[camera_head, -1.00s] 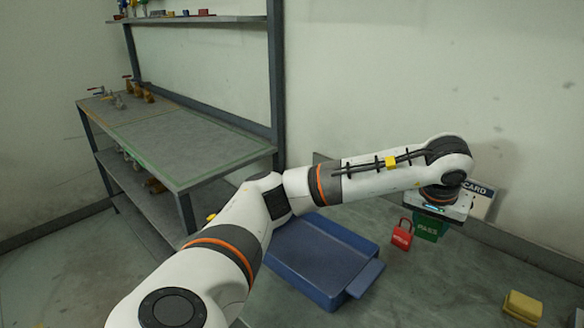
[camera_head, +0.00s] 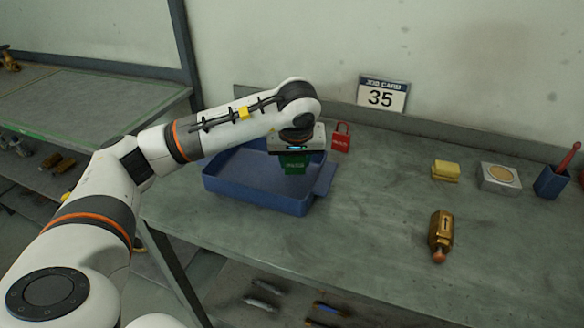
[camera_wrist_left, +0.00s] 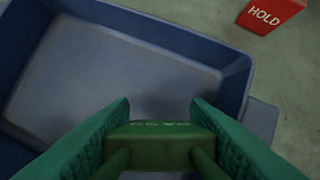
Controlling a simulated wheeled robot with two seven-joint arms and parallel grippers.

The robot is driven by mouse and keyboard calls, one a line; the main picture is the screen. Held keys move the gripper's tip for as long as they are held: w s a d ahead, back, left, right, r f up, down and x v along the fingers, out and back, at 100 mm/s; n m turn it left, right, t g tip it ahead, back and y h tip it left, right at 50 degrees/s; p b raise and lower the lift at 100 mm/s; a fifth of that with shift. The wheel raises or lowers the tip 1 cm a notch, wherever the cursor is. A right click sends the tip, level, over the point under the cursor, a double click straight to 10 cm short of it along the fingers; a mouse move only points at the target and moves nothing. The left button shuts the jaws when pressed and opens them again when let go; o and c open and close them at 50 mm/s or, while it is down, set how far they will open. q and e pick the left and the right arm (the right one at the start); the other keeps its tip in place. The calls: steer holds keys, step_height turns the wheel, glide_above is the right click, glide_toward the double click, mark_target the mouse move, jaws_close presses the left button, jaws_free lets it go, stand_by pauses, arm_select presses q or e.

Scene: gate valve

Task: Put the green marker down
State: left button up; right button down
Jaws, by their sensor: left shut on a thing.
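The green marker (camera_head: 294,163), a block with pale lettering, hangs below my left gripper (camera_head: 296,153) in the head view. In the left wrist view the marker (camera_wrist_left: 160,143) sits between the two green fingers, which are shut on it. The blue tray (camera_head: 250,190) is beneath; the marker appears over its right part. The wrist view shows the tray's bare grey-blue floor and wall (camera_wrist_left: 190,42) ahead of the marker. Whether the marker touches the tray is not clear. My right gripper is out of view.
A red padlock-shaped marker (camera_head: 341,138), reading HOLD in the wrist view (camera_wrist_left: 270,14), stands behind the tray on the bench (camera_head: 370,215). A job card 35 (camera_head: 381,97), yellow block (camera_head: 445,171), pale box (camera_head: 498,177), brass valve (camera_head: 441,233) and blue cup (camera_head: 550,182) are to the right.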

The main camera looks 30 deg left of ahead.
mark_target(294, 170)
arm_select(q)
step_height(294, 170, down, 3)
steer(key=shift+f, duration=0.35)
steer(key=o, duration=1)
steer(key=shift+r, duration=0.1)
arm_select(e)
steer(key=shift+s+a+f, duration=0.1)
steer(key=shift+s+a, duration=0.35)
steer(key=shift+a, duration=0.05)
